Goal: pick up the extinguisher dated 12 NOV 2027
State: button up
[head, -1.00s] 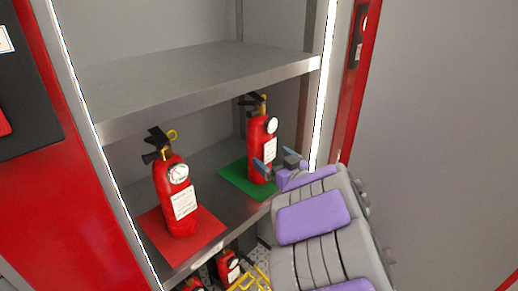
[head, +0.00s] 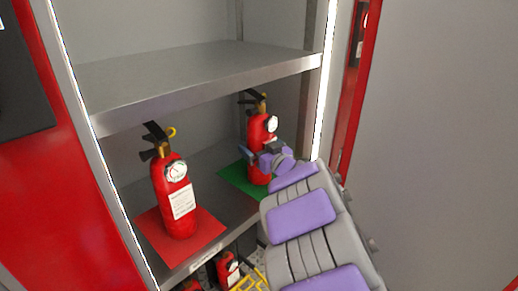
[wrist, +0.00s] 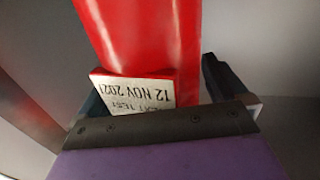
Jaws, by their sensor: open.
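A red extinguisher (head: 262,130) with a black handle and a gauge stands upright on a green mat (head: 232,174) at the back right of the lower shelf. My gripper (head: 262,151) is open at its body, hiding its label in the head view. In the wrist view, the red body (wrist: 145,35) is between the open fingers (wrist: 158,92). Its tag (wrist: 138,90) appears upside down and reads "12 NOV 202", with the last digit unclear. Another red extinguisher (head: 168,183) stands on a red mat (head: 205,232) at the left; its label is too small to read.
An upper shelf (head: 190,75) lies above, its front edge close over the extinguishers. More extinguishers (head: 227,268) and a yellow item (head: 246,282) are below the shelf.

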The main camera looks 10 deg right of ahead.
jog(key=shift+c, duration=0.4)
grip_shut()
dwell(0.4)
